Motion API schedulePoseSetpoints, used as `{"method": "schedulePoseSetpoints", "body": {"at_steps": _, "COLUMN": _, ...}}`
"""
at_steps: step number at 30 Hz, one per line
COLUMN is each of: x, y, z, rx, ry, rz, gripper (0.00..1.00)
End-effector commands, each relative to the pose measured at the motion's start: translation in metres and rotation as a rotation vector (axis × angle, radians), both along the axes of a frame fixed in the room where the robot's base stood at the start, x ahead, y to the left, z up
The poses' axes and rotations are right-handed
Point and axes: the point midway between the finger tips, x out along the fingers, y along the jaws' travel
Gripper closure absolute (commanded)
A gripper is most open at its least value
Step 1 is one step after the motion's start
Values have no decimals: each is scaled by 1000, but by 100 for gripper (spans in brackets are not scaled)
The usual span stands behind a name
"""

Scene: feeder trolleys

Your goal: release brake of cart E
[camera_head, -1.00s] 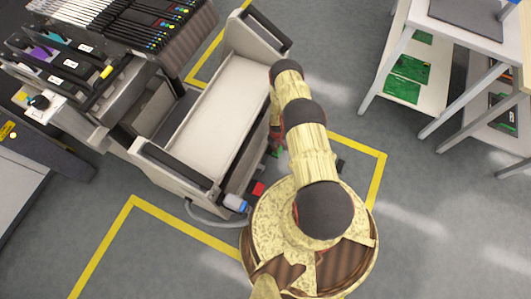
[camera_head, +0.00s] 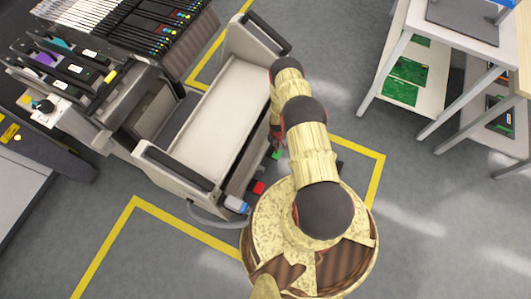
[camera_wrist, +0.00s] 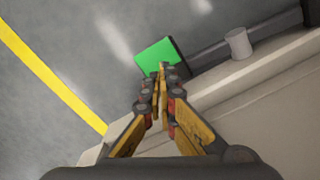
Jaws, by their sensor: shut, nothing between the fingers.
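A pale grey cart (camera_head: 228,110) stands in the middle of the head view; I can read no letter on it. A red pedal (camera_head: 258,187) and a green pedal (camera_head: 275,154) show low along its near right side. In the wrist view the green pedal (camera_wrist: 155,57) is a flat green plate beside the cart's lower edge. My gripper (camera_wrist: 162,72) is shut and empty, its fingertips over the pedal's near edge. I cannot tell whether they touch it. In the head view my arm hides the gripper.
Feeders (camera_head: 130,30) fill the cart's upper left. A white table (camera_head: 470,35) with green boards stands at right. Grey floor between is clear.

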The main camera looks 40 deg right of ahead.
Motion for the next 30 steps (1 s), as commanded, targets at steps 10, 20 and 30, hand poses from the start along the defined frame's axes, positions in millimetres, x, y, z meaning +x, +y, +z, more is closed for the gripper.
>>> {"method": "schedulePoseSetpoints", "body": {"at_steps": 10, "x": 1, "y": 0, "z": 35, "rx": -1, "ry": -1, "rz": 0, "gripper": 100}}
{"method": "schedulePoseSetpoints", "body": {"at_steps": 20, "x": 0, "y": 0, "z": 60, "rx": 0, "ry": 0, "rz": 0, "gripper": 100}}
{"method": "schedulePoseSetpoints", "body": {"at_steps": 30, "x": 0, "y": 0, "z": 61, "rx": 0, "ry": 0, "rz": 0, "gripper": 100}}
